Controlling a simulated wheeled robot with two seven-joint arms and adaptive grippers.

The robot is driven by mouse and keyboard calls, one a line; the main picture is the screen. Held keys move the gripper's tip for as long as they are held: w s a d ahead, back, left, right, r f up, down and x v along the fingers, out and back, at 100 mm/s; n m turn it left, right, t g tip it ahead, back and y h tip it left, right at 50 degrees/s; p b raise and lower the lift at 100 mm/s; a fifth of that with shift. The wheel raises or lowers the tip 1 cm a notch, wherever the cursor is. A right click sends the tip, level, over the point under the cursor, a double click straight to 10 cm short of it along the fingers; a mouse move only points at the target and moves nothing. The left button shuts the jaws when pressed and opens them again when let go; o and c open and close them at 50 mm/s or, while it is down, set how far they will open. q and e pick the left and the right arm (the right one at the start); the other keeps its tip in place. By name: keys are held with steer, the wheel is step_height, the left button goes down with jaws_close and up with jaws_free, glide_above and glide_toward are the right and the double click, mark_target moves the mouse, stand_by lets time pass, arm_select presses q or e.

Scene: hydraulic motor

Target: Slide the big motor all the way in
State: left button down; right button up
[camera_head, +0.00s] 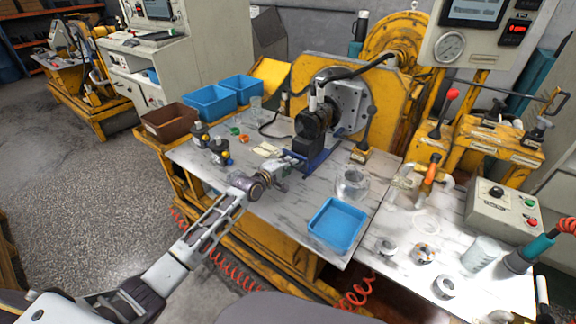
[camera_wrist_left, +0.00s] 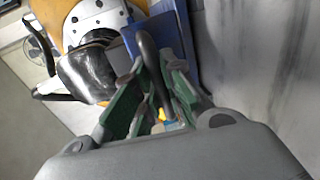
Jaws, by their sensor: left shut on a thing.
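The big motor (camera_head: 312,122) is a black cylinder on a blue sliding carriage (camera_head: 318,160), in front of a pale round mounting plate (camera_head: 350,106). The wrist view also shows the motor (camera_wrist_left: 88,70), the blue carriage (camera_wrist_left: 182,30) and part of the plate (camera_wrist_left: 97,18). The motor sits close to the plate; I cannot tell whether they touch. My left gripper (camera_head: 284,168) is at the carriage's near end. In the wrist view its green-padded fingers (camera_wrist_left: 150,88) are shut on a dark curved handle (camera_wrist_left: 148,50). My right gripper is not in view.
Blue bins (camera_head: 211,102) and a brown bin (camera_head: 169,121) stand at the table's left. Dark bottles (camera_head: 219,152) stand near its left edge. A blue tray (camera_head: 337,224) and a glass bowl (camera_head: 352,186) are right of the carriage. A lever (camera_head: 366,130) rises beside the plate.

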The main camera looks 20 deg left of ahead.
mark_target(301, 153)
arm_select(q)
steer(key=shift+w+d, duration=0.1)
steer(key=shift+w, duration=0.35)
steer(key=x, duration=0.2)
steer(key=b+x, duration=0.1)
steer(key=x, duration=0.1)
steer(key=shift+r, duration=0.35)
steer(key=shift+b+x, duration=0.3)
steer(key=shift+x, duration=0.5)
steer(key=shift+w+d+r, duration=0.1)
steer(key=shift+w+r, duration=0.1)
steer(key=shift+w, duration=0.2)
steer(key=shift+w+d+b, duration=0.25)
steer(key=shift+w+b, duration=0.05)
steer(key=shift+w, duration=0.2)
steer(key=shift+r, duration=0.15)
steer(key=c, duration=1.9)
jaws_free()
steer(key=o, duration=0.4)
steer(key=shift+w+d, duration=0.1)
steer(key=shift+w, duration=0.1)
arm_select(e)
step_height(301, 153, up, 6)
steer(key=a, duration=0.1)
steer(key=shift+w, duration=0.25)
